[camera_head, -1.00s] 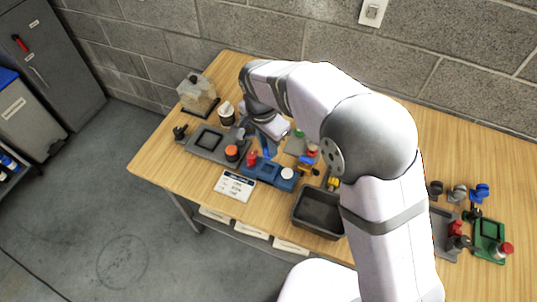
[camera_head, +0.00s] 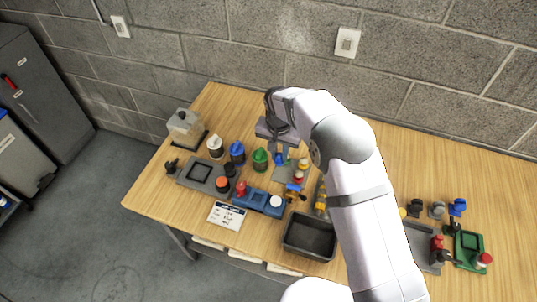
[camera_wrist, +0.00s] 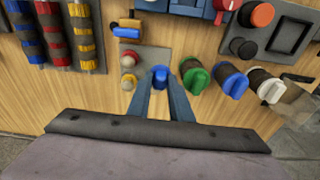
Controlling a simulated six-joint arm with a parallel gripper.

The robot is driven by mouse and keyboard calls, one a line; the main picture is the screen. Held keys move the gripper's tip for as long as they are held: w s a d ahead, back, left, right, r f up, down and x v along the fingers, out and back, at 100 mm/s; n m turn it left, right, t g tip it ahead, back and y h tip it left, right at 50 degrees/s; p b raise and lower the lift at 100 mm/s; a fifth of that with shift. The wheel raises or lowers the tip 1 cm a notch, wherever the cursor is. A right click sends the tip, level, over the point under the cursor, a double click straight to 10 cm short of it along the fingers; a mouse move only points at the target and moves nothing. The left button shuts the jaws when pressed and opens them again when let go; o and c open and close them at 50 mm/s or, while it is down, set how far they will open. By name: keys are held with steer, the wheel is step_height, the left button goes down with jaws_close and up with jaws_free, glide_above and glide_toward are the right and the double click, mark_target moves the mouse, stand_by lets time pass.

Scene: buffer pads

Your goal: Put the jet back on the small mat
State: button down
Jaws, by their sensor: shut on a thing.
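My gripper (camera_wrist: 160,88) points down with its two blue fingers close together, shut on a small blue piece, which I take to be the jet (camera_wrist: 160,72). In the head view my gripper (camera_head: 280,157) is just right of the green-capped bottle. The small grey mat (camera_wrist: 152,58) lies under and around the fingertips; it also shows in the head view (camera_head: 285,173). Whether the jet touches the mat is hard to tell.
A blue tray (camera_head: 252,200) and an empty dark bin (camera_head: 309,236) lie in front. An orange-blue piece (camera_wrist: 127,30) sits close to the mat. Bare wood lies behind.

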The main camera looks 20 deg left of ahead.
steer(key=shift+w+d+f, duration=0.25)
steer(key=shift+w+f, duration=0.05)
steer(key=shift+w, duration=0.15)
steer(key=shift+f, duration=0.2)
steer(key=shift+f+b, duration=1.8)
steer(key=shift+f, duration=0.75)
steer(key=shift+f+b, duration=0.8)
steer(key=shift+f, duration=0.35)
steer(key=c, duration=1.5)
jaws_free()
